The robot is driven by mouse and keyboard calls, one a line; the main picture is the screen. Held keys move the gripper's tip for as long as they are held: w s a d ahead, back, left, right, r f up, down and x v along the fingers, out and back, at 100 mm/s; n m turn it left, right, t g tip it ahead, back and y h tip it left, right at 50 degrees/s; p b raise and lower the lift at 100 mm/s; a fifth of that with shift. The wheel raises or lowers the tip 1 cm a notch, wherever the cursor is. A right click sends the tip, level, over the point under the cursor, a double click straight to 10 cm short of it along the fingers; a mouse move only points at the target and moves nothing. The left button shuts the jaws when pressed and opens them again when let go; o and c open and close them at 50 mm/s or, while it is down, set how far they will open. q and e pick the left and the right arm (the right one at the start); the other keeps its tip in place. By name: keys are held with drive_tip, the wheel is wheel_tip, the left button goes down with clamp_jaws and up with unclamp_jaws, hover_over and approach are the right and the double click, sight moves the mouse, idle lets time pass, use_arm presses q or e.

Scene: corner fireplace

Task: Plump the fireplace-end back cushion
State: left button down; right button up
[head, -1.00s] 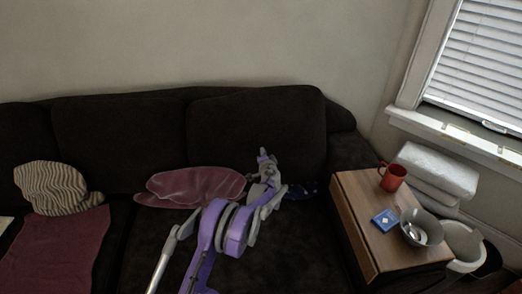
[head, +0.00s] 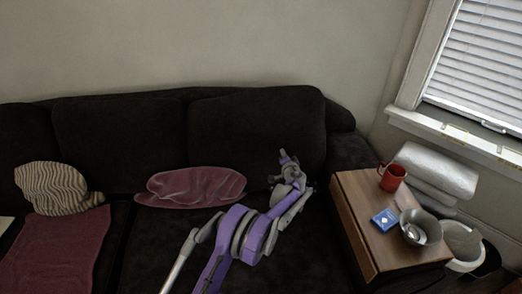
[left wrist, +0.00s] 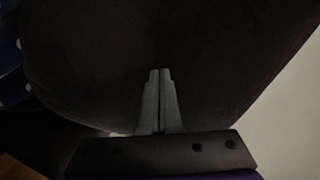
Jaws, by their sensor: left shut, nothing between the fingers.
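The dark back cushion (head: 250,125) at the right end of the sofa stands upright against the sofa back. No fireplace is in view, so I cannot tell from it which end is the fireplace end. My left gripper (head: 283,153) is in front of this cushion's lower right part. In the left wrist view its two fingers (left wrist: 160,72) are together and empty, pointing at the dark cushion (left wrist: 165,35), which fills most of that view. I cannot tell whether the fingertips touch it. My right gripper is not in view.
A mauve cushion (head: 190,187) lies on the seat left of my arm. A striped cushion (head: 55,188) is farther left. At the right, a wooden side table (head: 355,215) holds a red mug (head: 391,177), a blue packet (head: 384,220) and a grey bowl (head: 420,228).

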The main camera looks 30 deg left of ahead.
use_arm(q)
drive_tip(key=x, duration=0.2)
drive_tip(key=shift+w+a+b, duration=0.2)
drive_tip(key=shift+w+b, duration=0.05)
drive_tip(key=shift+b, duration=0.1)
idle(0.4)
drive_tip(key=shift+s+d, duration=0.1)
drive_tip(key=shift+p+v, duration=0.4)
drive_tip(key=shift+v, duration=0.8)
